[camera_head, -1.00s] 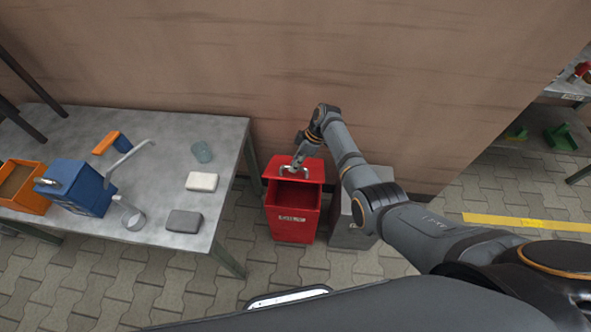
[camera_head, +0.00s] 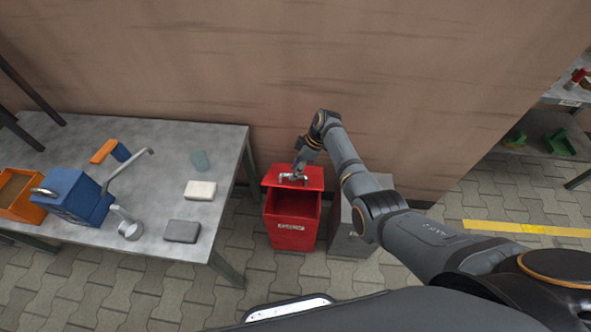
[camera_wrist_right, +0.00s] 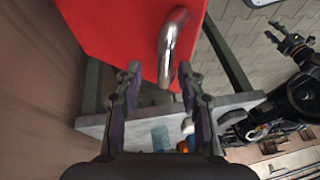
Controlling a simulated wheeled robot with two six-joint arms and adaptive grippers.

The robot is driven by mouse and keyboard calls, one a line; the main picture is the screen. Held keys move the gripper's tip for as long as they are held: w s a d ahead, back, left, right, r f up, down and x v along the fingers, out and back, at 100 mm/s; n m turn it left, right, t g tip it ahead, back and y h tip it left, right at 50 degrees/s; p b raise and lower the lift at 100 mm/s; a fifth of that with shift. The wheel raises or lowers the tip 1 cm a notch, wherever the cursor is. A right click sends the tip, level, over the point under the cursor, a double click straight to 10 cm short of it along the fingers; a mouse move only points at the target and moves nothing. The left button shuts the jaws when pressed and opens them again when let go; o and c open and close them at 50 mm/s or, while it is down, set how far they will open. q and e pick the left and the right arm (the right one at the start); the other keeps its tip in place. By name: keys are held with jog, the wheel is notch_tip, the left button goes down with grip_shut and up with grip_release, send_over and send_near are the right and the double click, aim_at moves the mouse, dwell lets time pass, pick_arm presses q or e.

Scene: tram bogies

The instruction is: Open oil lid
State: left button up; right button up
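A red bin (camera_head: 292,222) with a pale label on its front stands on the floor beside the table. Its red lid (camera_head: 312,178) is raised at the back and the dark inside shows. A curved metal handle (camera_wrist_right: 172,45) is on the lid. My right gripper (camera_head: 297,174) is at this handle. In the right wrist view its two fingers (camera_wrist_right: 160,72) are apart, with the handle's end between or just beyond the tips; I cannot tell whether they touch it. A small dark jointed part at the right of that view may be my left gripper (camera_wrist_right: 288,40); its state is unclear.
A grey cabinet (camera_head: 348,236) stands close to the bin's right. The metal table (camera_head: 150,160) at left bears a blue box (camera_head: 72,194), an orange bin (camera_head: 18,196), a white block (camera_head: 200,190) and a grey block (camera_head: 182,231). The wall (camera_head: 230,60) is close behind.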

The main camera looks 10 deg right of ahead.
jog(key=v, duration=1.1)
jog(key=shift+d, duration=0.15)
jog(key=shift+r, duration=0.15)
